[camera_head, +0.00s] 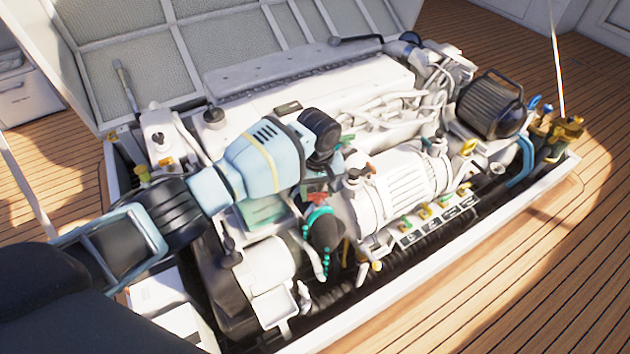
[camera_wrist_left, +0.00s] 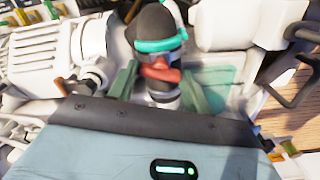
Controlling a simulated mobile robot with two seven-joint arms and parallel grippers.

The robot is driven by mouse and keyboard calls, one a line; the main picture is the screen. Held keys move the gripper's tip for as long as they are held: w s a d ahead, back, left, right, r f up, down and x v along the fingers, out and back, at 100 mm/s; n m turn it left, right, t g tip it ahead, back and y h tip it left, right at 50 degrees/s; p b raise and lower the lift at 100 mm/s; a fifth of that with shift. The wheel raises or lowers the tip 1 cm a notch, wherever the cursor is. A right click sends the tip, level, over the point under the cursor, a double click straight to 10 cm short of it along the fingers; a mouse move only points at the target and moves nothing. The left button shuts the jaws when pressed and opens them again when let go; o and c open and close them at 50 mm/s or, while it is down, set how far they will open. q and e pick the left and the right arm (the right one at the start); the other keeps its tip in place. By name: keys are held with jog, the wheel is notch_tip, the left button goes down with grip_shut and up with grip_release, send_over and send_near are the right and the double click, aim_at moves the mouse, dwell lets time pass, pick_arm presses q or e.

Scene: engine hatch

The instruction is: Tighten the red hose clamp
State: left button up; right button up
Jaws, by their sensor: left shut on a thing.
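The red hose clamp (camera_head: 317,198) sits on a dark hose (camera_head: 326,232) at the front middle of the engine, just above a teal clamp (camera_head: 318,214). In the left wrist view the red clamp (camera_wrist_left: 160,73) is in the middle, with the teal band (camera_wrist_left: 160,45) beyond it. My left gripper (camera_head: 320,182) reaches in from the left over the engine. In the left wrist view its green fingers (camera_wrist_left: 157,84) stand on either side of the red clamp, shut on it. The exact contact is partly hidden by the gripper body. My right gripper is not in view.
The white engine (camera_head: 400,185) fills the hatch, with pipes and a ribbed cylinder close to the right of the clamp. A black canister (camera_head: 491,105) stands at the far right. The raised hatch lid (camera_head: 140,65) is behind. Wooden deck (camera_head: 560,260) is free at the right.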

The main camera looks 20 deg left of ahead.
pick_arm(q)
jog(key=shift+s+r+m+p, duration=0.1)
jog(key=shift+m+p, duration=0.8)
jog(key=shift+p, duration=0.35)
jog(key=shift+m+p, duration=0.4)
jog(key=shift+m, duration=0.4)
jog(key=m, duration=0.3)
jog(key=shift+m+p, duration=0.3)
jog(key=m, duration=0.4)
jog(key=shift+m, duration=1.4)
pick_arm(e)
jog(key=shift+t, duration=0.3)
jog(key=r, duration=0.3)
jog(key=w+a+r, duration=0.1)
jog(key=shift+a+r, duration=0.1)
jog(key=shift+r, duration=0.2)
pick_arm(q)
jog(key=shift+m, duration=0.3)
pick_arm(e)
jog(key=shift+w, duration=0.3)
